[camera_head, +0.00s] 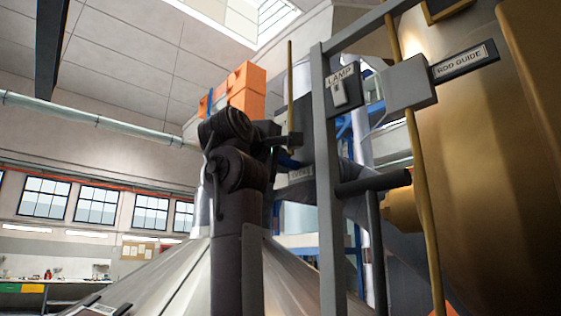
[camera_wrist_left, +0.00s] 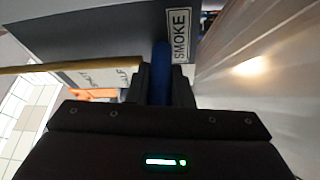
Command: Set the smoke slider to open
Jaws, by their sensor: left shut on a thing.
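In the left wrist view, a blue upright piece (camera_wrist_left: 160,68), seemingly the smoke slider's handle, stands beside a white label reading SMOKE (camera_wrist_left: 179,36) on a dark grey panel (camera_wrist_left: 95,35). My left gripper (camera_wrist_left: 161,82) is shut on this blue piece, one dark finger on each side. In the head view my left gripper (camera_head: 288,141) is at the panel left of the grey post, mostly edge-on. The slider's track and end marks are hidden, so its setting cannot be read. My right gripper is not in view.
A grey post (camera_head: 328,190) stands just right of my left gripper. A LAMP switch (camera_head: 340,90), a ROD GUIDE plate (camera_head: 462,62), a thin brass rod (camera_head: 423,200) and a large brass drum (camera_head: 500,150) are further right. Orange boxes (camera_head: 246,88) show behind.

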